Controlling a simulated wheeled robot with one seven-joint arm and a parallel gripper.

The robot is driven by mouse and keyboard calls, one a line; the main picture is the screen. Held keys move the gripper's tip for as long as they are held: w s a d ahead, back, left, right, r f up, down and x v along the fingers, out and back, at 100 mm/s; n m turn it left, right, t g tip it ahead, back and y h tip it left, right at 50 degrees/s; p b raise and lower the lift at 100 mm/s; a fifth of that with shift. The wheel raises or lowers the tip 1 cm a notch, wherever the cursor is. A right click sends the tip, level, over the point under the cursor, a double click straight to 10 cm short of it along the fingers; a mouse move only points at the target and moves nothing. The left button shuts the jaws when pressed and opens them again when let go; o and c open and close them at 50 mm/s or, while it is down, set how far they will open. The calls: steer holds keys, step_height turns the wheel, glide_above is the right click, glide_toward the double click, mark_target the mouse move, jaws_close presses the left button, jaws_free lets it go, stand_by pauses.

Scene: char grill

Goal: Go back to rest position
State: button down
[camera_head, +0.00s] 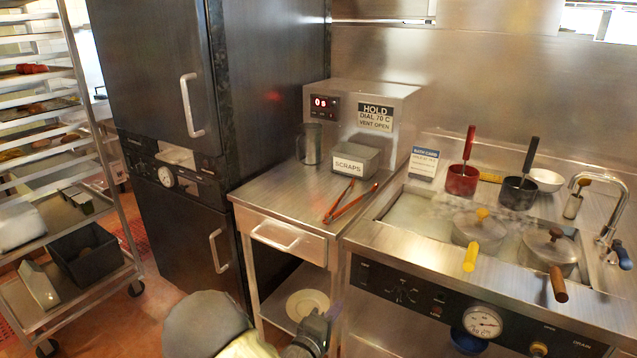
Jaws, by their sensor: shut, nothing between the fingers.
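My gripper (318,326) is at the bottom middle of the head view, low in front of the worktable. It is shut with nothing held. It is partly cut off by the lower edge of the picture. My arm's rounded grey and pale yellow links show to its left. A pale round plate on the low shelf lies just behind it in the picture.
A steel worktable (283,203) bears red-handled tongs (350,202) and a scraps bin (356,160). At right is a bath with lidded pots (480,228), whose handles stick out over the front. A tray rack (95,190) stands left. Reddish floor shows between rack and cabinet.

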steer(key=s+d+r+m+g+y, duration=0.3)
steer(key=s+d+m+g+y, duration=0.25)
steer(key=s, duration=0.45)
steer(key=s+d+r+m+g+y, duration=0.3)
steer(key=s+d+m+g+y, duration=0.15)
steer(key=s+m+g, duration=0.35)
step_height(320, 180, up, 18)
steer(key=s+n+t+p, duration=0.1)
steer(key=n+p, duration=0.1)
steer(key=p, duration=1.5)
steer(key=shift+s+d+f, duration=0.2)
steer(key=shift+s+d, duration=0.05)
steer(key=shift+d, duration=0.1)
steer(key=shift+n, duration=0.25)
